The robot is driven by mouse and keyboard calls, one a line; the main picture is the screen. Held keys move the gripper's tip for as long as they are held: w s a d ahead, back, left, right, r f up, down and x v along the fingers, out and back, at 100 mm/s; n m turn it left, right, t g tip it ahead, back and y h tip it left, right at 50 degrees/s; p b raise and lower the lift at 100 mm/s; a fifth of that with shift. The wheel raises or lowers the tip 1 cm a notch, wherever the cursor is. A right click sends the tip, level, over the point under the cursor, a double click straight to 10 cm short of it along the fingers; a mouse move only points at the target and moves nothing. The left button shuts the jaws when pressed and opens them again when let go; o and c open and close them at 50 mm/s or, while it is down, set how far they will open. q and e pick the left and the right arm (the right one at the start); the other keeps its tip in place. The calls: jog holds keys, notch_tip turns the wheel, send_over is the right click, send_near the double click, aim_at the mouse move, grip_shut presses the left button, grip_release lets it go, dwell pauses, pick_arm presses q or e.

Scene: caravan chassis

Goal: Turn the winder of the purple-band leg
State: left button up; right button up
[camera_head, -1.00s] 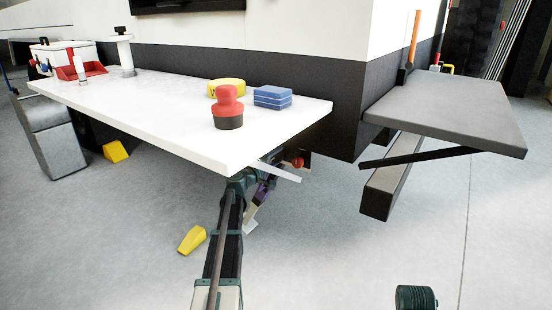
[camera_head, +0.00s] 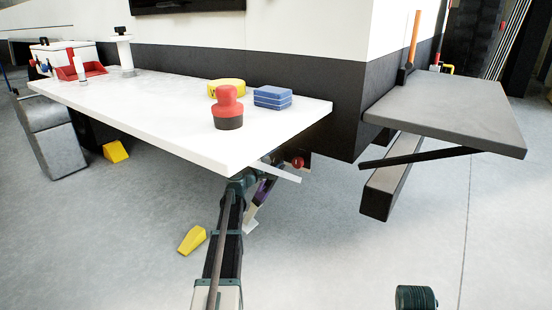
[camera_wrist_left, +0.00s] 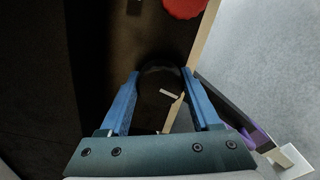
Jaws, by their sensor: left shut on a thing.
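The purple-band leg slants down under the near corner of the white table. Its purple band (camera_head: 261,190) shows in the head view, partly behind my left arm. In the left wrist view the purple band (camera_wrist_left: 256,136) is at the lower right, above a pale foot (camera_wrist_left: 291,160). My left gripper (camera_wrist_left: 161,79) has its two blue fingers on either side of a dark rounded part, which I take to be the winder (camera_wrist_left: 160,72). It is shut on it. The winder is too dark to show its turn. My right gripper is not in view.
A yellow wedge (camera_head: 191,240) lies on the floor. A grey shelf (camera_head: 445,110) juts out at right.

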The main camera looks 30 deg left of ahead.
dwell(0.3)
pick_arm(q)
jog(key=o, duration=1.4)
jog(key=shift+s, duration=0.1)
jog(key=s, duration=0.9)
jog(key=s+a, duration=0.1)
jog(key=s, duration=0.3)
jog(key=shift+s, duration=0.3)
